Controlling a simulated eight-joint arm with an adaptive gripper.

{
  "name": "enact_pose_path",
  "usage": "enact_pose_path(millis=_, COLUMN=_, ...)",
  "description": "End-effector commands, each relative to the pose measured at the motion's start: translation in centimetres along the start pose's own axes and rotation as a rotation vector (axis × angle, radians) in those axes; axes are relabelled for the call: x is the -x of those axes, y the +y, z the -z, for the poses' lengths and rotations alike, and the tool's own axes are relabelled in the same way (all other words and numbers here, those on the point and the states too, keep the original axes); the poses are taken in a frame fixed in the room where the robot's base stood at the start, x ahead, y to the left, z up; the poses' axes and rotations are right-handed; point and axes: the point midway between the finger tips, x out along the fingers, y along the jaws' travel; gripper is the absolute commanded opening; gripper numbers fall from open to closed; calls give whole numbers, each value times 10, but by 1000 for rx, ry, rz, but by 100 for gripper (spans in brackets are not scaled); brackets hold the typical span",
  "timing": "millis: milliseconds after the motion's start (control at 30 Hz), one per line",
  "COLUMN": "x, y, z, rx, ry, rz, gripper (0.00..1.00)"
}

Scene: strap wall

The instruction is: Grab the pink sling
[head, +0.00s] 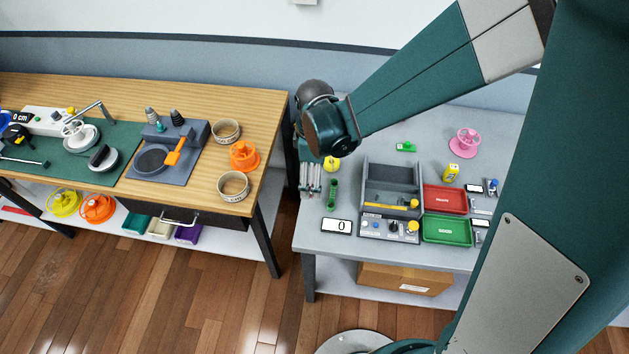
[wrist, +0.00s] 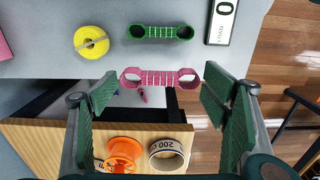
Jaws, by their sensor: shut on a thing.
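The pink sling (wrist: 160,78) is a short webbed strap with a loop at each end, seen in the wrist view. My gripper (wrist: 160,84) is shut on it, with one green-padded finger at each end loop. The sling lies crosswise between the fingertips, over the gap between the two tables. In the head view my gripper (head: 311,180) is at the left edge of the grey table, and I cannot make out the sling there.
A green sling (wrist: 160,32), a yellow reel (wrist: 91,42) and a load display (wrist: 222,20) lie on the grey table (head: 312,244). An orange spool (head: 243,155) and tan rings (head: 233,186) stand on the wooden table (head: 268,100). Trays (head: 446,231) are at the right.

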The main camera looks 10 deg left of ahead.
Motion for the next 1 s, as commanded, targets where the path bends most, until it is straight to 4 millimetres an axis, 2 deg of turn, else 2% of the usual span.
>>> enact_pose_path(millis=100, x=14, y=0, z=0, rx=0, ry=0, rz=0, gripper=63)
enact_pose_path(millis=333, x=30, y=0, z=0, rx=0, ry=0, rz=0, gripper=63)
enact_pose_path(millis=1000, x=34, y=0, z=0, rx=0, ry=0, rz=0, gripper=63)
